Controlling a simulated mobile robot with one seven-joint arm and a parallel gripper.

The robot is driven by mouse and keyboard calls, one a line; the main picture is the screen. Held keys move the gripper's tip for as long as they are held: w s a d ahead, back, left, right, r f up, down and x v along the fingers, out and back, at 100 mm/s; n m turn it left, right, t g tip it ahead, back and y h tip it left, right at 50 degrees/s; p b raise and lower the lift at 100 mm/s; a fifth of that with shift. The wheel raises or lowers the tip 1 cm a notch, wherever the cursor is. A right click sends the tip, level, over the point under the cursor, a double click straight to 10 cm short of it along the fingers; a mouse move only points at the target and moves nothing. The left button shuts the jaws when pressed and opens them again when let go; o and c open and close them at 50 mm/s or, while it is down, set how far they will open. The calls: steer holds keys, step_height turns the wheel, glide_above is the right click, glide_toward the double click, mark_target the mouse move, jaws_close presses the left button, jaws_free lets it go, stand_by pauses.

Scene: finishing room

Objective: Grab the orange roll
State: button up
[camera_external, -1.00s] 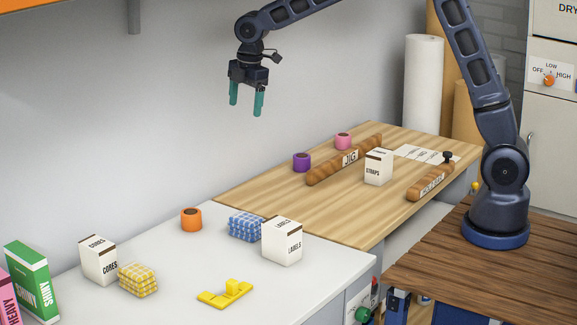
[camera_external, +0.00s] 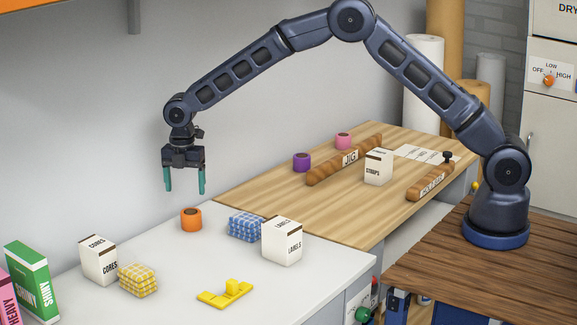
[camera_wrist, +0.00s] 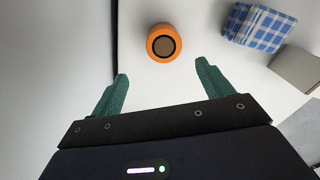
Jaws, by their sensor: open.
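The orange roll (camera_external: 191,219) stands upright on the white table, near its back edge by the wall. In the wrist view my gripper's two fingers (camera_wrist: 162,70) are spread wide and touch nothing.
A blue checked bundle (camera_external: 245,227) and a white labels box (camera_external: 282,241) stand to the right of the roll. A cores box (camera_external: 98,261), a yellow checked bundle (camera_external: 138,279) and a yellow piece (camera_external: 226,293) are nearer. Purple (camera_external: 302,162) and pink (camera_external: 343,141) rolls sit on the wooden table.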

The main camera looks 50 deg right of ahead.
mark_target(190, 212)
step_height(190, 212, down, 5)
steer(key=shift+s+d+f, duration=0.1)
steer(key=shift+d+f, duration=0.05)
steer(key=shift+f, duration=0.7)
steer(key=shift+s+d+f, duration=0.1)
steer(key=shift+d+f, duration=0.05)
steer(key=shift+f, duration=0.7)
steer(key=shift+s+d+f, duration=0.1)
steer(key=shift+d+f, duration=0.05)
steer(key=shift+f, duration=0.7)
steer(key=shift+c, duration=0.2)
steer(key=c, duration=1.1)
